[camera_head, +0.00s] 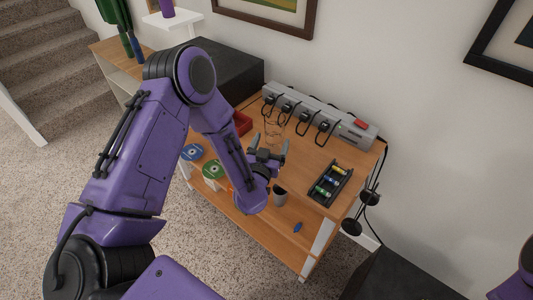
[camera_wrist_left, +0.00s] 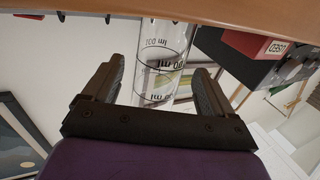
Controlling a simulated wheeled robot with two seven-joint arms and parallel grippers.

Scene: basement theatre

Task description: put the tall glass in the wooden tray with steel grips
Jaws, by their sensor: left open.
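A tall clear glass (camera_wrist_left: 165,62) with black ml markings stands between the fingers in the left wrist view, which looks upside down. In the head view, the faint see-through glass (camera_head: 273,128) is on the wooden table top, just beyond my left gripper (camera_head: 268,150). My left gripper (camera_wrist_left: 155,85) is open, one finger on each side of the glass; I see no clear contact. I cannot make out a wooden tray with steel grips in either view. My right gripper is not in view.
A grey power strip (camera_head: 318,115) with black plugs lies along the wall. A black rack (camera_head: 330,183) with coloured cells sits at the right of the table. A red box (camera_head: 241,123) is at the left, partly behind my arm. A dark cup (camera_head: 280,197) is near the front.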

